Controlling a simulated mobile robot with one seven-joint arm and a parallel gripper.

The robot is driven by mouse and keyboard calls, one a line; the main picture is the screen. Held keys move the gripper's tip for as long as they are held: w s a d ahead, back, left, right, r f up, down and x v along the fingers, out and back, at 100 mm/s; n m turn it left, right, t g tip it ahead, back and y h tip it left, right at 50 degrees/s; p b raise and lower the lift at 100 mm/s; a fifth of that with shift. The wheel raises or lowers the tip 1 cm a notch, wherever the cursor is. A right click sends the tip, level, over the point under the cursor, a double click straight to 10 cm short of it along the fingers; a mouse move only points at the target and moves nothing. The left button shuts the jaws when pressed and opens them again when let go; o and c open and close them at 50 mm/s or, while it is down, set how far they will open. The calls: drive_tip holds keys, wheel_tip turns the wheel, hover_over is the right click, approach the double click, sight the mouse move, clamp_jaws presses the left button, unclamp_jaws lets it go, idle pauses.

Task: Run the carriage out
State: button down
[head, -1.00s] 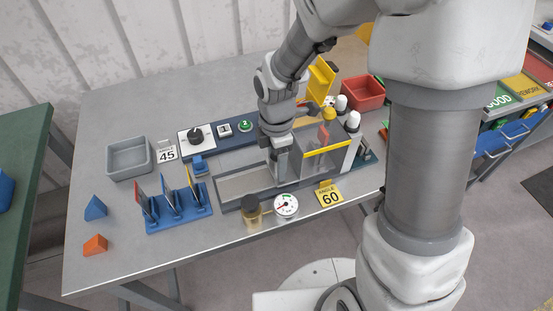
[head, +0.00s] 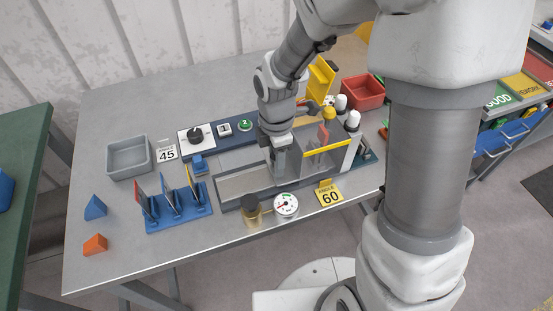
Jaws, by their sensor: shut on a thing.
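The panel bender stands on the grey table, with a long light track (head: 243,184) running left to right in a dark frame. A clear-walled housing with a yellow bar (head: 327,149) stands at the track's right end. My gripper (head: 277,172) points down at the left side of this housing, over the track. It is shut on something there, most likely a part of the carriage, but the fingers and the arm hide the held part. The track to the left of my gripper is empty.
A blue rack (head: 180,212) with several upright panels stands left of the track. A brass knob (head: 251,205) and a gauge (head: 286,204) sit at its front edge. A control strip (head: 222,131) lies behind. A grey bin (head: 129,157) stands at back left, a red bin (head: 362,92) at back right.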

idle(0.8)
drive_tip(key=s+a, duration=0.1)
drive_tip(key=a, duration=0.3)
drive_tip(key=s+a, duration=0.1)
drive_tip(key=a, duration=0.3)
drive_tip(key=s+a, duration=0.1)
drive_tip(key=a, duration=0.3)
drive_tip(key=shift+s+b, duration=0.2)
drive_tip(key=shift+b, duration=0.1)
drive_tip(key=c, duration=0.6)
unclamp_jaws()
drive_tip(key=shift+a, duration=0.1)
drive_tip(key=shift+r, duration=0.25)
wheel_tip(320, 180, up, 17)
drive_tip(key=p, duration=0.3)
